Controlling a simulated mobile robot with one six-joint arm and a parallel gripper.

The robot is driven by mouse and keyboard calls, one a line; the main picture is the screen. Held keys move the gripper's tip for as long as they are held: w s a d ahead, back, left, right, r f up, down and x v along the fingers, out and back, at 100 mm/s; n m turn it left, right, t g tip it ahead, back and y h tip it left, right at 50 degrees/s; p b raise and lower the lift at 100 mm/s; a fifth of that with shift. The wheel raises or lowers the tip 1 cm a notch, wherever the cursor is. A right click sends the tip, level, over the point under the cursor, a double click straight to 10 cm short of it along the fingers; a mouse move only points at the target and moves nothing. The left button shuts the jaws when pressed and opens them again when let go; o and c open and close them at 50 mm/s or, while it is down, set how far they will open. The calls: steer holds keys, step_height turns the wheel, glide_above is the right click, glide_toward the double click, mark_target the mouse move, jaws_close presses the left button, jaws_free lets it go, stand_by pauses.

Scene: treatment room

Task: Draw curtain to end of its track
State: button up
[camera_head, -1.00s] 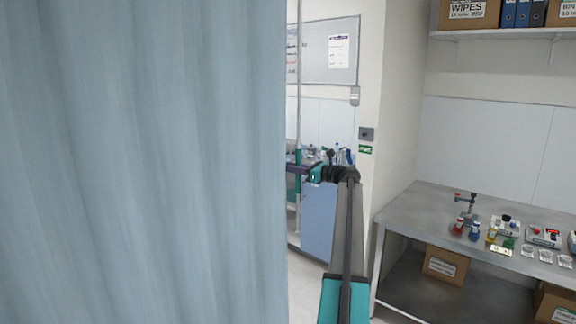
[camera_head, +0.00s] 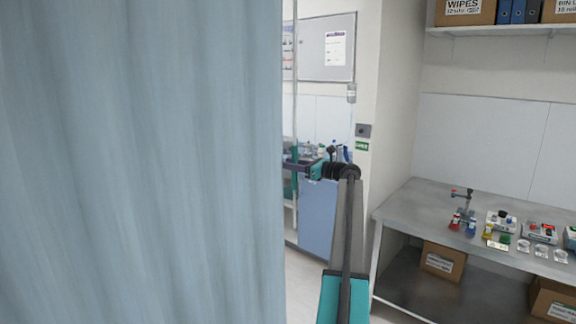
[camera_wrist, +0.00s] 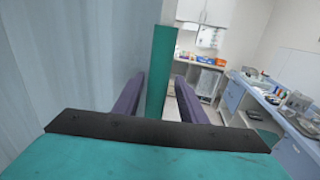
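A pale blue-grey curtain (camera_head: 140,160) hangs in folds across the left half of the head view. It also fills the left of the wrist view (camera_wrist: 60,60). A thin upright wand (camera_head: 295,90) hangs just beyond the curtain's right edge. Its teal grip (camera_wrist: 160,70) stands upright between my gripper's purple fingers in the wrist view. My gripper (camera_wrist: 160,85) appears shut on this grip, with a finger close on each side. In the head view my gripper (camera_head: 292,165) is at the curtain's edge, its fingertips partly hidden. The track is out of view.
A metal bench (camera_head: 405,208) with several small lab items stands at the right, below a shelf (camera_head: 500,32). A blue cabinet (camera_head: 318,220) is behind my gripper. A wall corner (camera_head: 370,100) lies between them. Bare floor (camera_head: 300,285) shows right of the curtain.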

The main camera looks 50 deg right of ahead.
steer(key=s+d+b, duration=0.2)
steer(key=s+b, duration=0.1)
steer(key=s, duration=0.9)
steer(key=shift+s+d, duration=0.25)
steer(key=shift+s, duration=0.1)
steer(key=shift+s, duration=0.1)
